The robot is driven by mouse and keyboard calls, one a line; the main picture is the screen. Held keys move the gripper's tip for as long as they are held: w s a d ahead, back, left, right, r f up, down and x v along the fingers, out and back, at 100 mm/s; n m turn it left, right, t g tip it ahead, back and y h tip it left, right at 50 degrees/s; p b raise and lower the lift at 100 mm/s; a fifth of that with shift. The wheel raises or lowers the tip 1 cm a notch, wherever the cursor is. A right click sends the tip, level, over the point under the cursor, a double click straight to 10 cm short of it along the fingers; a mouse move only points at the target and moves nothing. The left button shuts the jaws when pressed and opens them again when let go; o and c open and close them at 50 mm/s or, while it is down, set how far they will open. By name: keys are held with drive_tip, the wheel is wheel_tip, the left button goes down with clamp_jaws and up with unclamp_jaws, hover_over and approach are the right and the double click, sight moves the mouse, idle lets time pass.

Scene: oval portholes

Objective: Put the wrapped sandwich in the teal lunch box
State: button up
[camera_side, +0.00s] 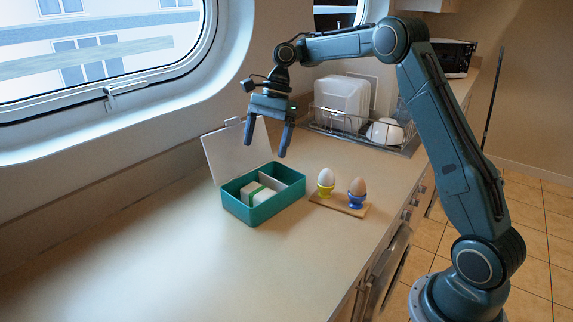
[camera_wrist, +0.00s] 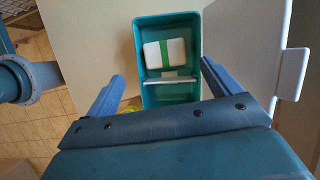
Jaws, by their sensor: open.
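The teal lunch box (camera_side: 241,213) stands on the counter with its pale lid raised against the window side. It also shows in the wrist view (camera_wrist: 167,25). The wrapped sandwich (camera_side: 250,193), white with a green band, lies inside the larger compartment, on one side of a pale divider. In the wrist view the sandwich (camera_wrist: 154,54) lies flat within the box walls. My gripper (camera_side: 265,150) is open and empty, above the box and apart from it. Its two fingers also show in the wrist view (camera_wrist: 160,85).
Two eggs in cups, one yellow (camera_side: 326,188) and one blue (camera_side: 357,198), stand on a small wooden board (camera_side: 340,207) right of the box. A dish rack (camera_side: 360,128) with white dishes is behind. The open lid (camera_side: 236,150) stands up near my gripper. The front-left counter is clear.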

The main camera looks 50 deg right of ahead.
drive_tip(key=shift+r, duration=0.1)
idle(0.5)
drive_tip(key=s+a+r+n+t+h, duration=0.1)
drive_tip(key=s+a+r+n, duration=0.35)
drive_tip(key=s, duration=0.25)
drive_tip(key=s+a+r+n+t+h, duration=0.1)
drive_tip(key=s+a+r+n+t, duration=0.1)
drive_tip(key=s+a+r+n, duration=0.3)
drive_tip(key=s+d+f+n+t+h, duration=0.1)
drive_tip(key=s+n, duration=0.3)
drive_tip(key=s, duration=0.6)
drive_tip(key=s+d+f+n+t+h, duration=0.1)
drive_tip(key=s+d+f+n, duration=0.1)
drive_tip(key=s, duration=0.7)
drive_tip(key=shift+s+d+f+n+t, duration=0.35)
drive_tip(key=shift+f+n, duration=0.45)
drive_tip(key=shift+n, duration=0.45)
